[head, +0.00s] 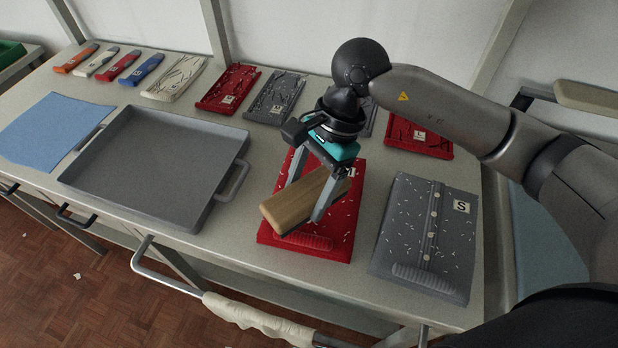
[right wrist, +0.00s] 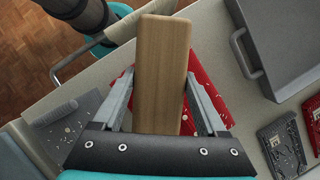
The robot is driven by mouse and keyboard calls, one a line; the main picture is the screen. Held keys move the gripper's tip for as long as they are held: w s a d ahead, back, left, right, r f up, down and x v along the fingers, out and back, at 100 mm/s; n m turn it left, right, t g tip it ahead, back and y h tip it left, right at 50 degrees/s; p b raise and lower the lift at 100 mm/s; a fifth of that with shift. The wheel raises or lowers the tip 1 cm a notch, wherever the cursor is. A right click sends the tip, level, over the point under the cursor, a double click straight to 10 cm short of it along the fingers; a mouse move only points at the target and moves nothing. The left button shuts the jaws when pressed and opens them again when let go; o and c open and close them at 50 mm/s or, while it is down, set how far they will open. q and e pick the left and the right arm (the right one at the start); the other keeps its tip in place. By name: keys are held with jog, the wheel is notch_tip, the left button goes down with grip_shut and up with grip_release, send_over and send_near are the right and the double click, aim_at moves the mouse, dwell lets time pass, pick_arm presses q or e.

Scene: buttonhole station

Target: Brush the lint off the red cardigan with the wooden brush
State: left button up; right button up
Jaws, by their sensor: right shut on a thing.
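The red cardigan (head: 337,232) lies folded on the bench, dotted with white lint. It also shows behind the brush in the right wrist view (right wrist: 205,92). My right gripper (head: 307,203) is shut on the wooden brush (head: 291,207) above the cardigan. The brush fills the middle of the right wrist view (right wrist: 161,70), between the two fingers. Whether its underside touches the cloth I cannot tell. The brush and gripper hide the cardigan's middle and part of its label. My left gripper is not in view.
A grey cardigan (head: 405,232) marked S, also linty, lies just right. An empty grey tray (head: 150,160) and blue cloth (head: 50,128) lie left. Several folded garments and trays, such as a red one (head: 228,88), line the back. A rail runs along the front.

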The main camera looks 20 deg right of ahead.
aim_at(309, 205)
jog(key=m, duration=0.1)
jog(key=m+t, duration=0.1)
jog(key=m, duration=0.2)
jog(key=shift+a+t+p, duration=0.25)
jog(key=shift+t+p, duration=0.05)
jog(key=shift+w+m+t, duration=0.15)
jog(key=shift+m+t, duration=0.25)
jog(key=shift+m, duration=0.6)
jog(key=m, duration=0.1)
jog(key=m+t, duration=0.1)
jog(key=shift+w+d+m+p, duration=0.15)
jog(key=shift+d+m+p, duration=0.15)
jog(key=shift+p, duration=0.05)
jog(key=shift+w+d+m+t, duration=0.15)
jog(key=shift+d+m+t, duration=0.15)
jog(key=shift+m, duration=0.5)
pick_arm(q)
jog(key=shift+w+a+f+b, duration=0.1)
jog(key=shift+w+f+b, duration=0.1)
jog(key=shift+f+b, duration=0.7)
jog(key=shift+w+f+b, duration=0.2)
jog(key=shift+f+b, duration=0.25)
jog(key=shift+b, duration=0.8)
pick_arm(e)
jog(key=shift+f, duration=2.9)
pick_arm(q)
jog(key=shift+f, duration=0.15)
pick_arm(e)
jog(key=shift+f+h, duration=0.15)
jog(key=shift+h, duration=0.15)
